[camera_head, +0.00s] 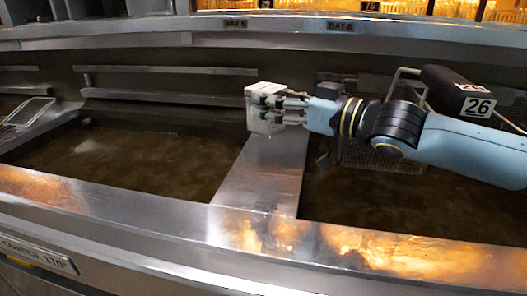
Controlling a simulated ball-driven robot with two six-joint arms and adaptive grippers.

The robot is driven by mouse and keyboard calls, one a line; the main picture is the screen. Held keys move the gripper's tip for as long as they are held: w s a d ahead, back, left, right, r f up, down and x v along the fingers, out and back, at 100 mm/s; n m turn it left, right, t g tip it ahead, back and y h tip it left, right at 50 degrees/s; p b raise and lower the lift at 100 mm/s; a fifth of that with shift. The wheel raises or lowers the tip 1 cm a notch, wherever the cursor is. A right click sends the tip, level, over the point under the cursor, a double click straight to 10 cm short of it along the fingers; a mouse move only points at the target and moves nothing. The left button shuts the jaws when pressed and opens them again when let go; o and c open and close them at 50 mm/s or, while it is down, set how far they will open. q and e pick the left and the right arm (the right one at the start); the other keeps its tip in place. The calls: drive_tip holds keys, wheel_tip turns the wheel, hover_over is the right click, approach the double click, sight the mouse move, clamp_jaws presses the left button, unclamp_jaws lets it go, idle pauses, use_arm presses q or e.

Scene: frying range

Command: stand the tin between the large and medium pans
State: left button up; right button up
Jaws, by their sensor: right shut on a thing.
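My right gripper (264,106) reaches in from the right, above the metal divider between two oil vats. I cannot tell whether this is the tin. No large or medium pan shows in this view. My left gripper is out of view.
Dark oil fills the left vat (130,160) and the right vat (400,205). A wire basket (28,112) is at far left. Another basket (365,153) is partly behind my right arm. A metal ledge (150,200) runs along the front.

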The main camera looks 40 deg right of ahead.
drive_tip(key=shift+w+d, duration=0.15)
wheel_tip(320, 180, down, 10)
drive_tip(key=b, duration=0.8)
drive_tip(key=shift+b, duration=0.3)
drive_tip(key=shift+r, duration=0.15)
drive_tip(key=shift+f, duration=0.2)
drive_tip(key=o, duration=1.4)
drive_tip(key=shift+r, duration=0.15)
